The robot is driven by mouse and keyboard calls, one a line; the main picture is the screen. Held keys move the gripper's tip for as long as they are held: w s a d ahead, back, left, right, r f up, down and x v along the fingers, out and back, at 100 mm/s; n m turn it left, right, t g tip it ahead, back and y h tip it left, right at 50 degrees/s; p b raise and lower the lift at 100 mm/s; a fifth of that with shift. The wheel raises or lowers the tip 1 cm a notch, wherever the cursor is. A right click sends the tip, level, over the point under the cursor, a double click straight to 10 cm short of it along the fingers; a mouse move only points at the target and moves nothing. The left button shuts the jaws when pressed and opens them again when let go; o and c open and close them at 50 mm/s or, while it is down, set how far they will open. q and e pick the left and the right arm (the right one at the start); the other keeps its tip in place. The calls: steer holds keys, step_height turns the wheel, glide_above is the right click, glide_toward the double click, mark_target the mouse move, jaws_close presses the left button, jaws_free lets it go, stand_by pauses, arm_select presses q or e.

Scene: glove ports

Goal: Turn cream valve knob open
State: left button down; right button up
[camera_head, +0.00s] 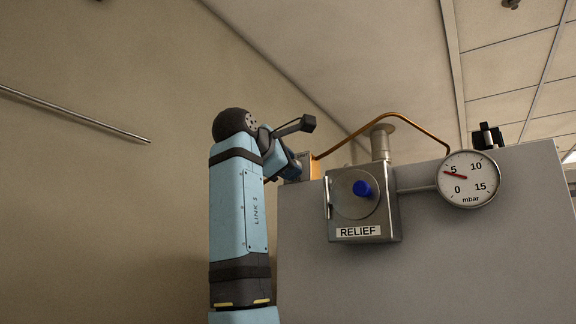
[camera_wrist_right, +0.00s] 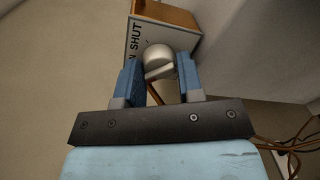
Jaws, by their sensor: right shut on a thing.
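The cream valve knob (camera_wrist_right: 157,56) shows in the right wrist view as a rounded, pale, somewhat metallic-looking cap with a flat bar. It sits in front of a box (camera_wrist_right: 178,16) with a pale front face and orange-brown sides. My right gripper (camera_wrist_right: 158,72) is shut on the knob, with one blue finger on each side. Lettering on the face reads "SHUT", with an "N" beside it; the rest is hidden by a finger. In the head view the box (camera_head: 299,160) shows past my blue arm, and the knob and fingertips are hidden. My left gripper is in neither view.
A grey panel (camera_head: 440,270) carries a RELIEF box (camera_head: 391,222) with a blue knob (camera_head: 363,188). A round mbar gauge (camera_head: 468,180) has its red needle near 5. A copper pipe (camera_head: 400,115) arches between the valve box and gauge. Cables (camera_wrist_right: 290,145) lie at right in the wrist view.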

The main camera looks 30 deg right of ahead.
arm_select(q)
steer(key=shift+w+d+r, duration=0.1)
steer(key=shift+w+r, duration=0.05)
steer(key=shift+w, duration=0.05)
arm_select(e)
steer(key=shift+s+r, duration=0.1)
steer(key=shift+r, duration=0.15)
steer(key=o, duration=0.9)
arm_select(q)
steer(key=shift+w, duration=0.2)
arm_select(e)
steer(key=shift+f, duration=0.15)
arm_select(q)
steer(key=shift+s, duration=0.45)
arm_select(e)
steer(key=shift+f, duration=0.1)
